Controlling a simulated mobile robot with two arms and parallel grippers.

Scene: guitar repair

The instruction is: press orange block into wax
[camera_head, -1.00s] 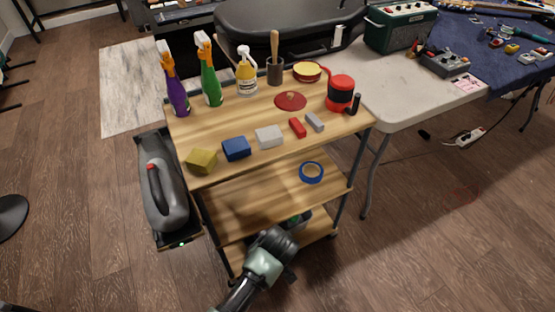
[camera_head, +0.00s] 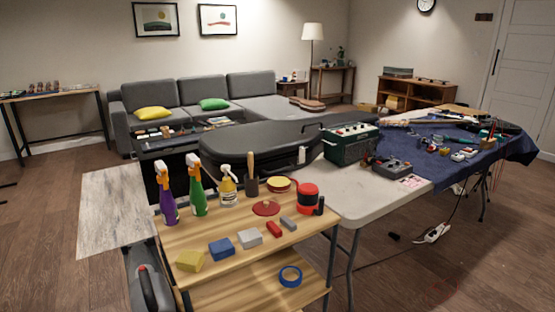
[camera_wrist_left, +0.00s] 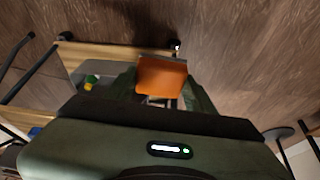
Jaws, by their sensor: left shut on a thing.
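An orange block (camera_wrist_left: 162,77) sits between the fingers of my left gripper (camera_wrist_left: 160,98) in the left wrist view. The gripper is shut on it, above the wooden floor and beside the cart's lower part. No arm shows in the head view now. A round red tin with a yellow surface inside (camera_head: 280,184), which looks like the wax, stands at the back of the cart top. A flat red disc, likely its lid (camera_head: 266,208), lies in front of it. My right gripper is not seen.
The wooden cart (camera_head: 215,248) also bears spray bottles (camera_head: 197,192), a red-and-black cup (camera_head: 308,197), and several coloured blocks along its front, such as a blue one (camera_head: 221,249). Blue tape (camera_head: 290,276) lies on its lower shelf. A white table (camera_head: 345,205) stands close at right.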

